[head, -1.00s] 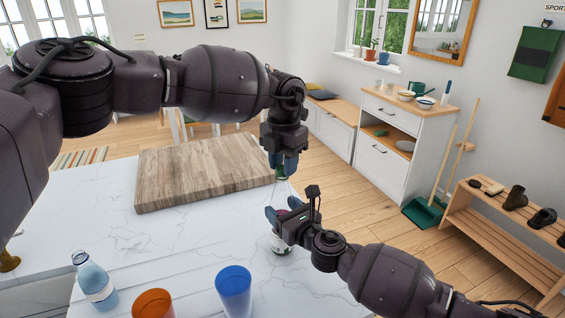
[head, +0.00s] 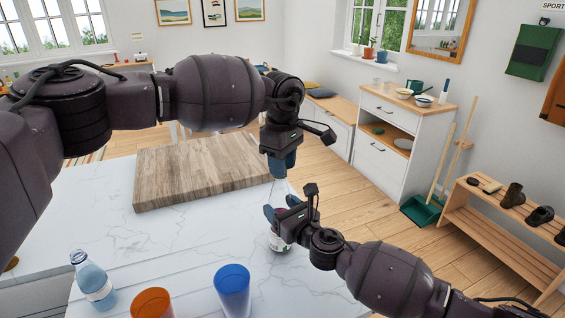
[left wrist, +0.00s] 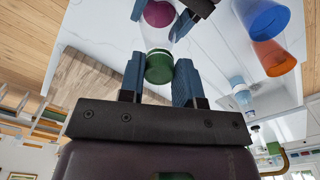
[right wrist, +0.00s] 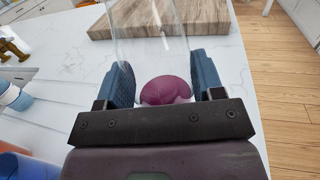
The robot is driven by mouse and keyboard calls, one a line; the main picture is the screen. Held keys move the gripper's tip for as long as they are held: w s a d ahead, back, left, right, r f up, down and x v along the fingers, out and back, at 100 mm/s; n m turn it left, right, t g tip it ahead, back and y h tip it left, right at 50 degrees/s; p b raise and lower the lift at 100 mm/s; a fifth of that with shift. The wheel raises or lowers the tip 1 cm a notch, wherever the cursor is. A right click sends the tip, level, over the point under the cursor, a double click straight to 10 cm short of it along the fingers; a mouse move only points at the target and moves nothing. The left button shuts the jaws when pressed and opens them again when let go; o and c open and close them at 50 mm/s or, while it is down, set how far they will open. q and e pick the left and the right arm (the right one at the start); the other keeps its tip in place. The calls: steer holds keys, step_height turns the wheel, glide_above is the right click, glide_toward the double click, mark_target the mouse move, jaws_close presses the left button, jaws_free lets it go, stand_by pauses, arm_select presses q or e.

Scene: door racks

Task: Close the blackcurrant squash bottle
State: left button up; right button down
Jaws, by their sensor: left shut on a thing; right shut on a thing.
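The blackcurrant squash bottle (head: 279,243) stands upright near the right edge of the marble worktop, with a clear upper part and purple squash (right wrist: 166,90) inside. My right gripper (head: 281,207) is shut around its body, with one finger on each side in the right wrist view. My left gripper (head: 279,168) points down directly above the bottle. In the left wrist view its fingers are shut on the green cap (left wrist: 159,69), which is lined up with the bottle's neck. The cap is at or just over the mouth; I cannot tell whether it is seated.
A wooden board (head: 200,172) lies on the worktop (head: 190,240) behind and left of the bottle. A blue cup (head: 232,292), an orange cup (head: 152,303) and a light-blue bottle (head: 93,282) stand at the front left. Open floor lies beyond the right edge.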

arm_select(q)
steer(key=m, duration=0.4)
steer(key=shift+s, duration=0.1)
steer(key=m, duration=0.4)
steer(key=shift+a+m, duration=0.15)
steer(key=shift+m, duration=0.15)
steer(key=m, duration=0.4)
steer(key=shift+a, duration=0.1)
steer(key=m, duration=0.5)
steer(key=shift+a+m, duration=0.15)
steer(key=shift+m, duration=0.15)
steer(key=o, duration=0.9)
steer(key=shift+r, duration=2.2)
